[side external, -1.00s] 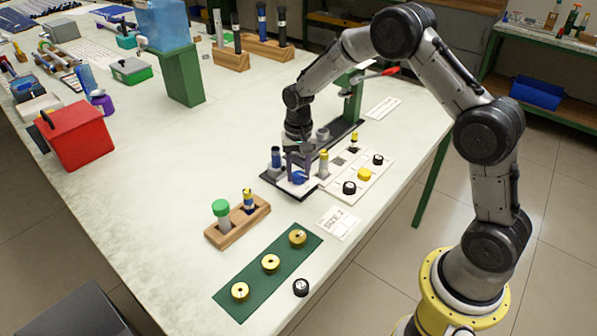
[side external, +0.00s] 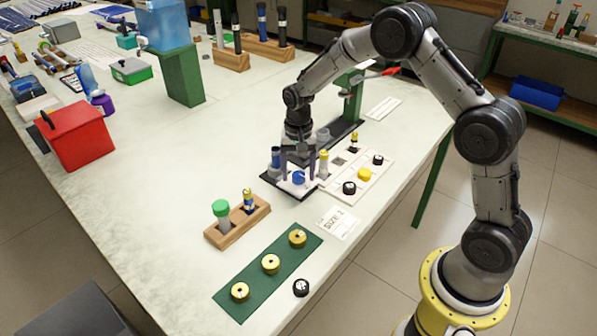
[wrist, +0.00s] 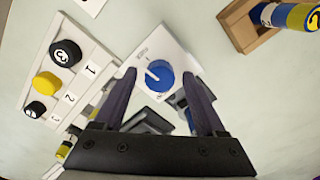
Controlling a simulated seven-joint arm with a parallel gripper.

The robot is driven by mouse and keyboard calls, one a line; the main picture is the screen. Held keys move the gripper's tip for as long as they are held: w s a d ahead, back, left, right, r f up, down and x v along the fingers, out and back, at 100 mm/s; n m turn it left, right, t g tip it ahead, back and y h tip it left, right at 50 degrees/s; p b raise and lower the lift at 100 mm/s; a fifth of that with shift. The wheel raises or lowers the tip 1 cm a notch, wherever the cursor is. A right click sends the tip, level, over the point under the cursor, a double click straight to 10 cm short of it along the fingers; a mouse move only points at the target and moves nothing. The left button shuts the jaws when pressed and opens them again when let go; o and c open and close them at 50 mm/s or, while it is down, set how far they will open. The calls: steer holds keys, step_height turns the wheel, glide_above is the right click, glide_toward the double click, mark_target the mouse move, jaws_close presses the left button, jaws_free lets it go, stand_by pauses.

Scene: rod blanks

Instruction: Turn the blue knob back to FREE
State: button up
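The blue knob (side external: 299,178) sits on a white plate (side external: 286,186) on a dark base. In the wrist view, the knob (wrist: 160,82) has a white pointer line running toward its upper-left edge. Small marks on the plate near the knob are too small to read. My gripper (side external: 298,176) points down at the knob. In the wrist view, my gripper (wrist: 159,75) is open, with one finger on each side of the knob and visible gaps between. Whether the fingertips are level with the knob or above it, I cannot tell.
A white numbered board (side external: 363,188) with black and yellow caps lies right of the knob. Upright cylinders, one blue (side external: 276,158) and one yellow-topped (side external: 323,163), stand close to my fingers. A wooden rack (side external: 238,226) and a green mat (side external: 252,283) are in front.

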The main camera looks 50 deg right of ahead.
step_height(320, 180, up, 14)
stand_by(0.7)
steer(key=shift+f, duration=0.1)
step_height(320, 180, up, 9)
steer(key=t, duration=0.2)
glide_above(299, 174)
steer(key=s+a, duration=0.2)
steer(key=s, duration=0.1)
steer(key=s+a+r+n+t, duration=0.2)
steer(key=s+r, duration=0.4)
steer(key=s, duration=0.3)
steer(key=s+f+n, duration=0.3)
steer(key=s+n, duration=0.1)
steer(key=s, duration=0.4)
steer(key=s+a+f+n+t, duration=0.1)
steer(key=s+f+n, duration=0.2)
steer(key=s, duration=0.6)
steer(key=shift+s+f+n+t, duration=0.3)
steer(key=shift+f+n, duration=0.1)
steer(key=shift+f, duration=0.1)
